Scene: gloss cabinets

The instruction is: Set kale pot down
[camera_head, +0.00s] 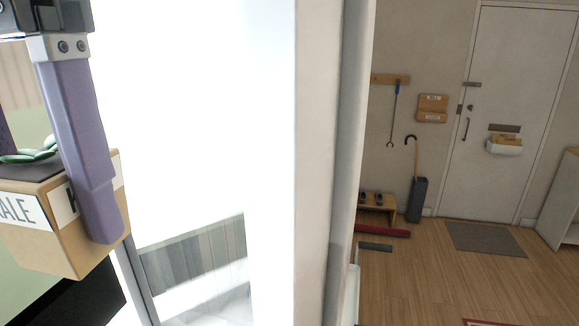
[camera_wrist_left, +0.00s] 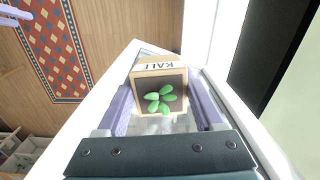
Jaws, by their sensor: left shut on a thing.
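The kale pot (camera_head: 70,238) is a tan box-shaped pot with dark soil, green leaves and a white label, at the left edge of the head view. My left gripper (camera_wrist_left: 162,100) is shut on it, with one purple finger on each side. In the left wrist view the pot (camera_wrist_left: 143,70) sits between the fingers, its leaves facing the camera. A pale ledge (camera_wrist_left: 118,75) shows around and behind it. I cannot tell whether the pot's base touches anything.
A bright white panel and post (camera_head: 318,160) stand right of the pot. A black block (camera_head: 85,305) is below it. In the wrist view, a patterned rug (camera_wrist_left: 50,55) lies on the wood floor. Beyond are a door (camera_head: 510,100), umbrella (camera_head: 413,175) and low bench (camera_head: 378,203).

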